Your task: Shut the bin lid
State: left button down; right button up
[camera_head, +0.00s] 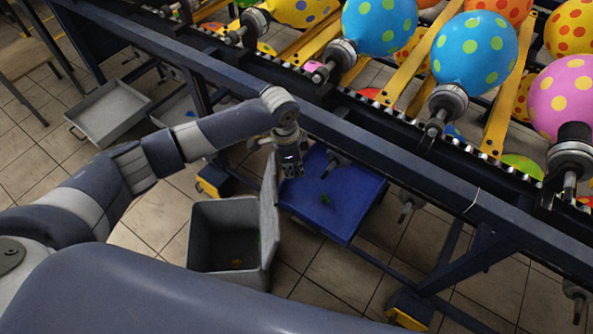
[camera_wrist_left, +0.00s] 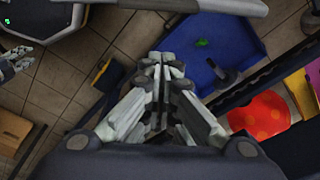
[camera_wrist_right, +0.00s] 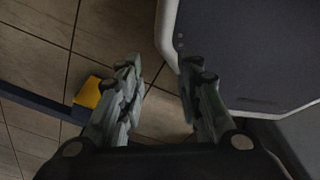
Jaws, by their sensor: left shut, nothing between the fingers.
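The grey bin (camera_head: 197,240) stands open on the floor in the head view, with a few small coloured bits inside. Its lid (camera_head: 269,220) stands up about vertical along the bin's right side. My left gripper (camera_head: 291,172) is shut and empty, close to the lid's upper end on the side away from the opening. I cannot tell if it touches the lid. The left wrist view shows its closed fingers (camera_wrist_left: 165,60), the lid's edge (camera_wrist_left: 190,5) and part of the bin (camera_wrist_left: 75,15). My right gripper (camera_wrist_right: 160,68) is open and empty in the right wrist view.
A blue tray (camera_head: 345,220) with a green scrap lies right of the lid, under the conveyor frame (camera_head: 400,165). Balloons (camera_head: 475,52) line the conveyor above. A grey open tray (camera_head: 110,112) is at the left. Tiled floor is free left of the bin.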

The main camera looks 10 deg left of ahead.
pick_arm(q)
notch_tip(320, 180, down, 8)
jog(key=d+b, duration=0.2)
jog(key=b, duration=0.6)
jog(key=a, duration=0.1)
jog(key=a+r, duration=0.1)
jog(key=s+a, duration=0.1)
jog(key=a, duration=0.1)
jog(key=shift+r, duration=0.4)
jog(key=shift+a+p, duration=0.1)
jog(key=shift+p, duration=0.2)
